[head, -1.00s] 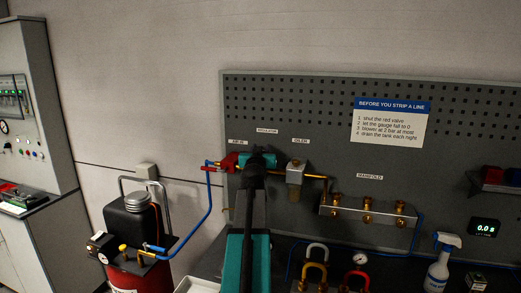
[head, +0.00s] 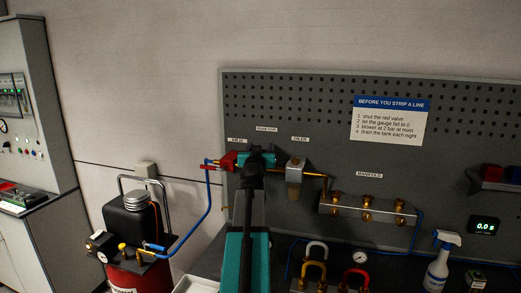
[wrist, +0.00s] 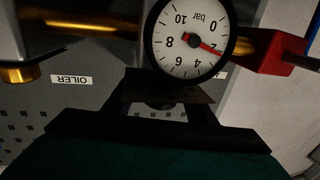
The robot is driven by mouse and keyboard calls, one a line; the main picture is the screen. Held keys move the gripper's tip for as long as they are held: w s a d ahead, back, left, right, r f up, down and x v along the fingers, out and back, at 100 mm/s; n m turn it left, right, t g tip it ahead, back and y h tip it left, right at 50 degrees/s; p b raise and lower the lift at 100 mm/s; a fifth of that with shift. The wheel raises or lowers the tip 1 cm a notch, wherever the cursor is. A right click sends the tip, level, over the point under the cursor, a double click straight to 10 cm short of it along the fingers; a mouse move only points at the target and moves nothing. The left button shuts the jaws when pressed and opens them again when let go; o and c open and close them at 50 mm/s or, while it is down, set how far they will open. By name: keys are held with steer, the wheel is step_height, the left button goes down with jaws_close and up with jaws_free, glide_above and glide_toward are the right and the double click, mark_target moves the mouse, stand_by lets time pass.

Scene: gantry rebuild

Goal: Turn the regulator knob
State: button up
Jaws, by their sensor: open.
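The regulator sits under the regulator label (head: 266,128) on the pegboard. My gripper and arm hide most of it in the head view. My gripper (head: 262,158) is in front of it, between the red valve (head: 229,160) and the oiler (head: 295,170). In the wrist view the pressure gauge (wrist: 178,52) is upside down, its red needle near 2 bar. My open gripper (wrist: 170,90) has its dark fingers just below the gauge in that picture. A dark rounded shape between them may be the regulator knob, but shadow hides whether they touch it.
The brass-fitted manifold (head: 350,208) is to the right of the oiler. A blue hose (head: 209,205) runs from the valve side to the red tank (head: 140,278). A spray bottle (head: 439,265) and padlock-shaped pieces (head: 315,273) stand on the bench below.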

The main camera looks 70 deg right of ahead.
steer(key=b+v, duration=0.4)
steer(key=v, duration=0.8)
steer(key=shift+a, duration=0.4)
steer(key=shift+s+r, duration=0.1)
steer(key=shift+r, duration=0.05)
